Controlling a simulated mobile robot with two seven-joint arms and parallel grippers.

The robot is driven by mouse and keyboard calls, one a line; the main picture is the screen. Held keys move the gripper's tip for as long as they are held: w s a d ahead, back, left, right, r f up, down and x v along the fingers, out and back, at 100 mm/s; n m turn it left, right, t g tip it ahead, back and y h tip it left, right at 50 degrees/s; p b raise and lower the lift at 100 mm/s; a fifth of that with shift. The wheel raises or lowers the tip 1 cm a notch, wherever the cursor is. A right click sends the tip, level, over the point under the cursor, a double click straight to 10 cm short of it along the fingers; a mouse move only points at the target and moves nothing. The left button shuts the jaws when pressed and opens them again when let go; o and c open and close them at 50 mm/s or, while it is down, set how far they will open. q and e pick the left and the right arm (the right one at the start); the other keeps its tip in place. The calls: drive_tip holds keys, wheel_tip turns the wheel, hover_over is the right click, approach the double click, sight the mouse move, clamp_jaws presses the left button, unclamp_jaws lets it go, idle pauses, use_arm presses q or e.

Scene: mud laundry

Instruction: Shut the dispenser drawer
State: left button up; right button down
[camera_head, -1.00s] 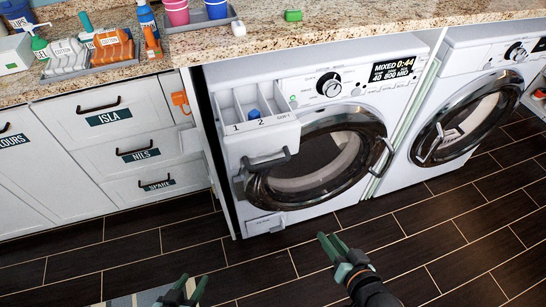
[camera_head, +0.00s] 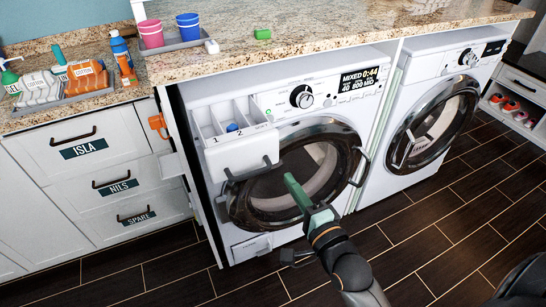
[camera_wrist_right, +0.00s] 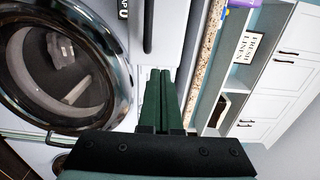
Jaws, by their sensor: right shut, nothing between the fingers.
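The dispenser drawer (camera_head: 232,153) of the left washer is pulled out at the upper left of the machine. Its white front has a dark bar handle (camera_head: 251,169), and a blue piece (camera_head: 232,128) shows inside among the compartments marked 1 and 2. My right gripper (camera_head: 289,178) is shut and empty, in front of the round door and just right of the drawer handle, apparently apart from it. In the right wrist view the green fingers (camera_wrist_right: 158,75) lie together, below a white front with a dark bar (camera_wrist_right: 148,25). My left gripper is out of view.
The left washer's round door (camera_head: 300,165) looks shut and has a handle (camera_head: 361,165) on its right. A second washer (camera_head: 435,120) stands to the right. White drawers (camera_head: 90,170) are at the left. The dark tiled floor in front is mostly clear.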

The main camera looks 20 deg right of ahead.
sight(269, 150)
drive_tip(key=w, duration=0.9)
drive_tip(key=shift+a, duration=0.2)
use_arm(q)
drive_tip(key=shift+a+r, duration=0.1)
use_arm(e)
drive_tip(key=shift+w, duration=0.1)
